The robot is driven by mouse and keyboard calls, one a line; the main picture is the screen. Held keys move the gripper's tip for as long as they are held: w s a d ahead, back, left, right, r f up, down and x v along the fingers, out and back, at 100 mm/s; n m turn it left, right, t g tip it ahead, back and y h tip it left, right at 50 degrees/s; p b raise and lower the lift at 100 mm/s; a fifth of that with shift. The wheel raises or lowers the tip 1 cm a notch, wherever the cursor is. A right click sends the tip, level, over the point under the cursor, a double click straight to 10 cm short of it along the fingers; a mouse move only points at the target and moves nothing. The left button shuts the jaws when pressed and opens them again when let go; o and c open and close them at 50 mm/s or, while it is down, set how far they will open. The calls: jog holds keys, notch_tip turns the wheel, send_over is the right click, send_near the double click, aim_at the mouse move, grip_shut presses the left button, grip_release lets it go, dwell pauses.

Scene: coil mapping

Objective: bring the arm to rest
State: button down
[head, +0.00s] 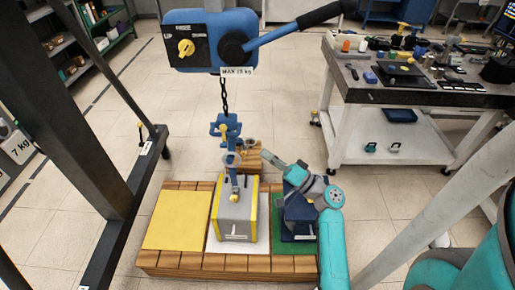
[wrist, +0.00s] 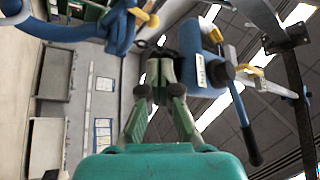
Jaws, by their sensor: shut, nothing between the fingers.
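My teal and grey arm (head: 333,240) rises from the bottom right and bends left over the pallet in the head view. My gripper (wrist: 160,72) has green fingers that come together in the wrist view, with nothing between them. The blue chain hook (head: 231,128) hangs left of the gripper end of the arm; part of the hook's blue body (wrist: 75,28) shows at upper left in the wrist view. Below the hook, a grey box with yellow edges (head: 236,218) stands on a white pad. Whether the hook is attached to it is not clear.
The blue hoist (head: 205,40) and its lever hang above. The wooden pallet (head: 190,262) carries a yellow pad (head: 176,220), and a dark blue box (head: 298,218) on a green pad, partly behind my arm. A tool table (head: 385,90) stands right, a dark frame (head: 80,130) left.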

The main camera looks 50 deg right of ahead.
jog(key=shift+s+f, duration=0.1)
jog(key=shift+s, duration=0.35)
jog(key=shift+f, duration=0.1)
jog(key=s+a+f+m+g+h, duration=0.15)
jog(key=a+f+g, duration=0.25)
jog(key=a+f, duration=0.75)
jog(key=s+a+f+n+g+h, duration=0.1)
jog(key=s+a+f+g+h, duration=0.25)
jog(key=s+a+f, duration=0.35)
jog(key=s+a+r+n+g, duration=0.1)
jog(key=s+a+n, duration=0.1)
jog(key=s, duration=0.4)
jog(key=s+a+r+n, duration=0.2)
jog(key=s+a, duration=0.1)
jog(key=s, duration=0.3)
jog(key=s+a+r+n+t+y, duration=0.1)
jog(key=s+a+r+n, duration=0.2)
jog(key=s+r+n, duration=0.3)
notch_tip(320, 180, up, 4)
jog(key=shift+s+a+r+n+y, duration=0.15)
jog(key=shift+s+r+n+y, duration=0.15)
jog(key=shift+s, duration=0.9)
